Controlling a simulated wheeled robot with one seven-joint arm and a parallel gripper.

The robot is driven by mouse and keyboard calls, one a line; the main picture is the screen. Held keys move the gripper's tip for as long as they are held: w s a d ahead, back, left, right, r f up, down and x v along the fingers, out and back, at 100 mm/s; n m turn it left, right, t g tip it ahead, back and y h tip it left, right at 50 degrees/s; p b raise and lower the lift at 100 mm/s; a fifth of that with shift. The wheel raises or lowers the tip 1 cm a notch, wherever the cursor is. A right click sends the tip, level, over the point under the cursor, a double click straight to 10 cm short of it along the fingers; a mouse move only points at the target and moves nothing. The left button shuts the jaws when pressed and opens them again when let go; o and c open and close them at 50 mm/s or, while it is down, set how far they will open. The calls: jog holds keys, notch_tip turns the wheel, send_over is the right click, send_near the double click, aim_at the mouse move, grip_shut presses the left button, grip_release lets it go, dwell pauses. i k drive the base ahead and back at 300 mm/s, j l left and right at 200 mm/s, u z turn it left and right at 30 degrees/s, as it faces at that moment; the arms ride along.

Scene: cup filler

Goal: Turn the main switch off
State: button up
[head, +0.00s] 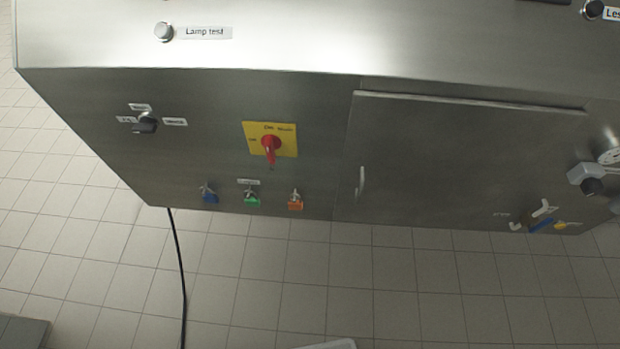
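The main switch (270,146) is a red rotary handle on a yellow square plate (284,130), set in the front of a steel cabinet. Its red handle points down and slightly toward the viewer in the picture. The plate carries small lettering, with "ON" near the top and a smaller mark at its left side. Nothing touches the switch. My gripper is not in view.
Left of it is a black selector knob (147,122) with labels. A closed cabinet door (450,165) is at right. A black cable (179,270) hangs to the tiled floor.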

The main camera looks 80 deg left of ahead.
aim_at(270, 142)
jog(key=u, duration=2.8)
